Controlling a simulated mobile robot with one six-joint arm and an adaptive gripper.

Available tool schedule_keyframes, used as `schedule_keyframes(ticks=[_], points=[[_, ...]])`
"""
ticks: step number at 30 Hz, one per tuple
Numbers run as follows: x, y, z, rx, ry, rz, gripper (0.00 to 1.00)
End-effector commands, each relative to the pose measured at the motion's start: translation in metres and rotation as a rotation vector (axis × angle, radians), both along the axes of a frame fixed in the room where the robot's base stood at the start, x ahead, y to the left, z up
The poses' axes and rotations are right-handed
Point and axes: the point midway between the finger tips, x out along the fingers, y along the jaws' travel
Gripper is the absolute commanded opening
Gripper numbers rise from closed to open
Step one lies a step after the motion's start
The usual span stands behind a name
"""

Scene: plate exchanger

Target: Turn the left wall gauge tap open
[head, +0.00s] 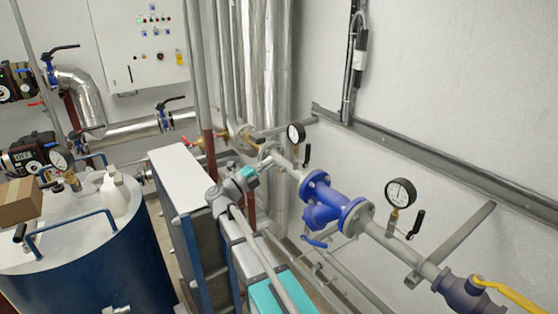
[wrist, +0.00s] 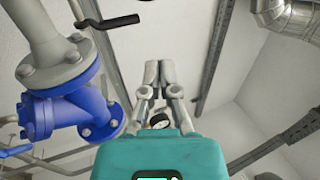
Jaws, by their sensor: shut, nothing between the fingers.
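The left wall gauge (head: 296,132) is a round white dial with a black rim, on the pipe along the wall in the head view. Its tap has a black handle (head: 307,154) standing roughly upright just right of the gauge stem. My gripper (head: 269,157) is left of and slightly below this tap, apart from it in the picture. In the wrist view my gripper's fingers (wrist: 159,73) are together and empty. A small gauge dial (wrist: 159,121) shows between the finger links. A black crank-shaped handle (wrist: 110,22) is at upper left; I cannot tell which tap it belongs to.
A blue flanged fitting (head: 324,200) sits on the pipe right of my gripper; a blue fitting also shows in the wrist view (wrist: 70,108). The right wall gauge (head: 400,192) has its own black tap (head: 416,223). A blue tank (head: 85,260) stands left.

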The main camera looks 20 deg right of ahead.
Motion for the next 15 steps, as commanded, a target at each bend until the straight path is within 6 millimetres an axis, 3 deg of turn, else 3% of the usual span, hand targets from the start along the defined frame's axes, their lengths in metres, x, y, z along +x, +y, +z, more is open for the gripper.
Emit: schedule_keyframes(ticks=[6,15], points=[[-0.0036,0.0114,0.0,0.0,0.0,-0.001,0.0],[-0.0041,0.0122,0.0001,0.0,0.0,-0.002,0.0]])
